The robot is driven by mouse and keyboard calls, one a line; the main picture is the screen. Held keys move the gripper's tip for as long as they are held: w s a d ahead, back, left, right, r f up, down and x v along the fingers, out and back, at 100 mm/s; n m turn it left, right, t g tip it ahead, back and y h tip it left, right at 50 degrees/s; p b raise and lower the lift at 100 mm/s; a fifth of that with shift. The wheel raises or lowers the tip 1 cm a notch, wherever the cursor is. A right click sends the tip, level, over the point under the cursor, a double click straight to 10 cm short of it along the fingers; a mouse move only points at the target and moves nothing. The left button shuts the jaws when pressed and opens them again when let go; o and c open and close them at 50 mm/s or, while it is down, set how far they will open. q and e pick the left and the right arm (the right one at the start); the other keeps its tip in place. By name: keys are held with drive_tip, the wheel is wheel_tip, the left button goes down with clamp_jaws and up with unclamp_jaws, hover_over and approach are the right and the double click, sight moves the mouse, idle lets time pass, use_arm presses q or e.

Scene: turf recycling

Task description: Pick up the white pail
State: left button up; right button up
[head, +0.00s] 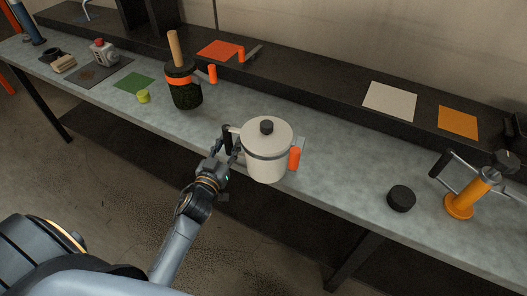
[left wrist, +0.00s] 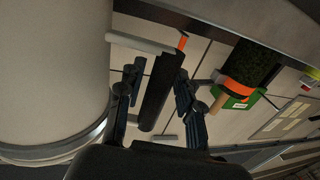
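The white pail (head: 265,165) stands upright on the grey bench near its front edge. It has a white lid with a black knob, a black side handle (head: 227,138) on its left and an orange grip (head: 294,158) on its right. My left gripper (head: 232,150) is at the pail's left side, by the black handle. In the left wrist view the pail's wall (left wrist: 52,70) fills the left, and the black handle (left wrist: 158,92) lies between the spread fingers (left wrist: 158,85). Gaps show on both sides of it. My right gripper is not in view.
A dark green canister with an orange band (head: 185,92) stands behind left. A black puck (head: 401,198) and an orange tool (head: 462,202) are on the right. A raised dark shelf (head: 325,88) runs along the back. Bench (head: 340,175) between pail and puck is clear.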

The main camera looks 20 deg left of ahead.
use_arm(q)
clamp_jaws()
idle(0.3)
drive_tip(key=shift+r, duration=0.1)
